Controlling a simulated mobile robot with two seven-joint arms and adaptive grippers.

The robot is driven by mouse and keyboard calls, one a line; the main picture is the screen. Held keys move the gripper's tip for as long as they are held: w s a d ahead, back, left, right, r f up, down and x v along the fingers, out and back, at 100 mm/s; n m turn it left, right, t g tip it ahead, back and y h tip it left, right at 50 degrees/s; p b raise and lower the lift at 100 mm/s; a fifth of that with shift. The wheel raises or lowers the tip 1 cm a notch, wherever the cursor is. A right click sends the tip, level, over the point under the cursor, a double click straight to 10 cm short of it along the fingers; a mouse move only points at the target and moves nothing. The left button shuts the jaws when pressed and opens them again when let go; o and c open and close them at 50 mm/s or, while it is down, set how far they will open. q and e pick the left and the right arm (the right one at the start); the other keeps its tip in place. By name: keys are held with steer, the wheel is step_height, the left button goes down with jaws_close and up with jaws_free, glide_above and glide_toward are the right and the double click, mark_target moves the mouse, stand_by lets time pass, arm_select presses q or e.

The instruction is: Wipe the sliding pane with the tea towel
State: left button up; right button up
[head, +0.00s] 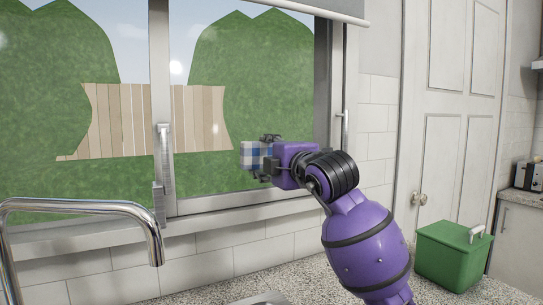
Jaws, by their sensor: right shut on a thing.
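The sliding pane (205,190) is the right-hand glass of the window, with a pale frame and a handle at its left edge. The tea towel (255,155) is blue and white checked and bunched small. My right gripper (265,156) is shut on the towel and holds it in front of the lower right part of the pane. I cannot tell whether the towel touches the glass. The gripper's fingers are partly hidden by the towel and the wrist. My left gripper is not in view.
A chrome tap (90,206) arches over the sink at the lower left. A green lidded box (450,254) stands on the speckled worktop at the right. A toaster (528,175) sits at the far right edge. A blind (300,8) hangs above the window.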

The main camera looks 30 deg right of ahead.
step_height(320, 180, up, 2)
steer(key=shift+a+p, duration=0.1)
steer(key=shift+p, duration=0.45)
steer(key=shift+d+p, duration=0.65)
steer(key=shift+d, duration=5.45)
steer(key=shift+a+p, duration=2.15)
steer(key=shift+a, duration=3.95)
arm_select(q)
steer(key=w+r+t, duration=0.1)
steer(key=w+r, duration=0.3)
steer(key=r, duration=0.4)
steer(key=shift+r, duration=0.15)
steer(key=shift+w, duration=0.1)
